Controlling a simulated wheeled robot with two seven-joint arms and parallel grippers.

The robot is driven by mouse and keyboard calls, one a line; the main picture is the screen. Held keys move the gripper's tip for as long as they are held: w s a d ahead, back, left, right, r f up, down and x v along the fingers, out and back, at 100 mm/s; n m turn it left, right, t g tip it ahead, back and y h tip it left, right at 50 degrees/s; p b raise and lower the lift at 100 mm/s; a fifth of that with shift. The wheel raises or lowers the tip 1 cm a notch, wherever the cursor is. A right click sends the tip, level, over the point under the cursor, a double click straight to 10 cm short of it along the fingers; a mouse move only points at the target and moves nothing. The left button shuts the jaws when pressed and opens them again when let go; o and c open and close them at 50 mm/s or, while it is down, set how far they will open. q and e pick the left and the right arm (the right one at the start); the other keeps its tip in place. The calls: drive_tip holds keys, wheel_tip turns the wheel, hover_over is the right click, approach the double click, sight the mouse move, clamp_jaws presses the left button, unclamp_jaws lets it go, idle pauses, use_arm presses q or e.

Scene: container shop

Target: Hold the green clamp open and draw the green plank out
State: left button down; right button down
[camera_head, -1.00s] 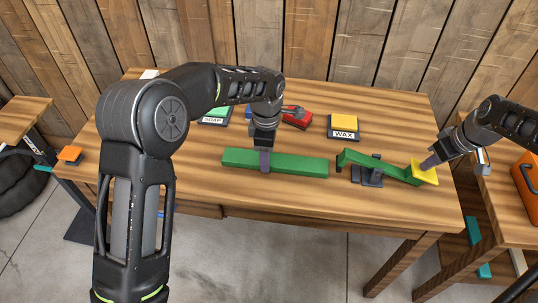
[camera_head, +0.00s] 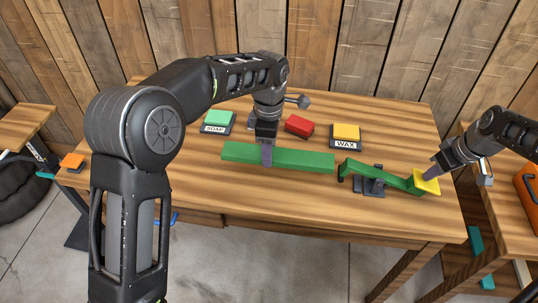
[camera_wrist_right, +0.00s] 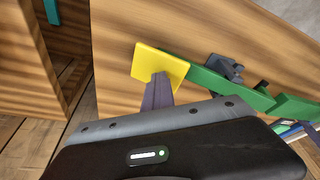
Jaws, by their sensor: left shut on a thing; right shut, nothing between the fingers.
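The green plank (camera_head: 300,160) is long and level in the head view. My left gripper (camera_head: 267,158) is shut on it near its middle, seemingly above the table. The plank's right end is just left of the green clamp (camera_head: 393,177), with a narrow gap in the picture. The clamp is a green lever on a dark base, with a yellow pad (camera_head: 428,182) at its right end. My right gripper (camera_head: 431,174) is shut and empty, its tips against the pad. The right wrist view shows the fingers (camera_wrist_right: 158,82) on the yellow pad (camera_wrist_right: 148,63).
On the wooden table (camera_head: 300,207) behind the plank are a green SOAP block (camera_head: 216,118), a red block (camera_head: 299,125) and a yellow WAX block (camera_head: 346,132). An orange block (camera_head: 72,161) lies at the far left. The table front is clear.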

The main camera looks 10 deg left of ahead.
use_arm(q)
drive_tip(key=shift+r, duration=0.35)
use_arm(e)
drive_tip(key=shift+f, duration=0.1)
wheel_tip(320, 180, up, 9)
idle(1.1)
idle(0.5)
